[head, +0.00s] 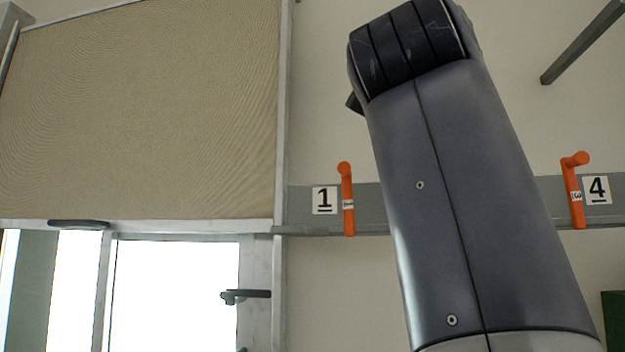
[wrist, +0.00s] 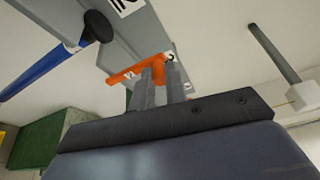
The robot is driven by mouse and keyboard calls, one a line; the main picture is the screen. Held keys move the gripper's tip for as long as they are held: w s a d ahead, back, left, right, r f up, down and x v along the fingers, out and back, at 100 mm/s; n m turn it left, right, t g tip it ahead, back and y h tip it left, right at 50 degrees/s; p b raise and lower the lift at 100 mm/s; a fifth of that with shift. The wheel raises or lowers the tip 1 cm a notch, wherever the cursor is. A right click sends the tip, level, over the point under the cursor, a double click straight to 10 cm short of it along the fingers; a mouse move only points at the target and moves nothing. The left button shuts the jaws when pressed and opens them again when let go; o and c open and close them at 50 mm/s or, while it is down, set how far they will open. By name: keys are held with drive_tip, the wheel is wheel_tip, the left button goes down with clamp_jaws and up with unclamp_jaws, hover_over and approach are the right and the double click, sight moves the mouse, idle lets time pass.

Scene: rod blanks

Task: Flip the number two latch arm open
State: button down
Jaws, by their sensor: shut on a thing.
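In the wrist view, an orange latch arm (wrist: 126,74) is mounted on the grey rail and lies slanted across the picture. My gripper (wrist: 160,74) is shut on this latch arm, with its two grey fingers close together on it. A white number plate (wrist: 127,4) is cut off at the top edge, and I cannot read its number. In the head view, the number 1 latch arm (head: 347,200) and the number 4 latch arm (head: 573,193) stand upright. My own arm hides the rail between them, and my gripper is hidden there.
The grey rail (head: 310,228) runs along the wall. In the wrist view, a blue rod (wrist: 45,70) with a black end is at left, near a green block (wrist: 42,142). A grey bar (wrist: 274,52) is at right.

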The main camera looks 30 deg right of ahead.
drive_tip(key=c, duration=1.4)
unclamp_jaws()
drive_tip(key=shift+a, duration=0.1)
drive_tip(key=v, duration=1)
drive_tip(key=shift+s+a, duration=0.2)
idle(0.6)
drive_tip(key=shift+d, duration=0.1)
idle(0.6)
